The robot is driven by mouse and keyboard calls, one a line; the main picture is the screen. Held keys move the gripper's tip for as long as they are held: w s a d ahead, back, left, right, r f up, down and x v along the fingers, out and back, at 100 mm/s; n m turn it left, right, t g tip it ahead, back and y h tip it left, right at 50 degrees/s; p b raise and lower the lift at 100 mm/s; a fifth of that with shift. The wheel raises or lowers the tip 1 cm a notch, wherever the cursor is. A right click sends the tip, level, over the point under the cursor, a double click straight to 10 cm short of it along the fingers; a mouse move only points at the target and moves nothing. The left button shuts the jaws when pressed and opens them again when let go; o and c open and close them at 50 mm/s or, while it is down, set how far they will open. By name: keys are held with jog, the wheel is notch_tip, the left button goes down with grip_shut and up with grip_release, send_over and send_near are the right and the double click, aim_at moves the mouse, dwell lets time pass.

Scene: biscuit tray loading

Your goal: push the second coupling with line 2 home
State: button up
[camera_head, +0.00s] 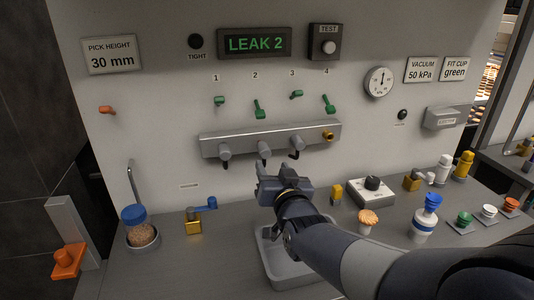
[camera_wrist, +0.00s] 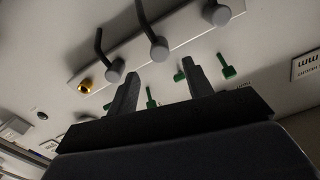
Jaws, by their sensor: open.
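The second coupling (camera_head: 264,147) is a grey cylinder on the grey manifold bar (camera_head: 240,141), below the number 2, with a short dark line hanging from it. In the wrist view the same coupling (camera_wrist: 160,50) is the middle one, just beyond the fingertips and roughly between them. My gripper (camera_head: 270,172) is open and empty, a little below and in front of this coupling in the head view. Its two fingers (camera_wrist: 160,74) stand apart in the wrist view. I cannot tell whether the coupling is fully seated. The display (camera_head: 254,43) reads "LEAK 2".
Neighbouring couplings sit at 1 (camera_head: 225,150) and 3 (camera_head: 297,143), close on both sides. Position 4 shows a bare brass port (camera_head: 328,135). Green levers, including lever 2 (camera_head: 259,109), are above the bar. A grey tray (camera_head: 270,262) lies under my arm.

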aim_at(266, 155)
jog(key=p+x, duration=0.1)
jog(key=x, duration=0.6)
jog(key=shift+w+a, duration=0.1)
jog(key=shift+w, duration=0.25)
grip_shut()
dwell(0.3)
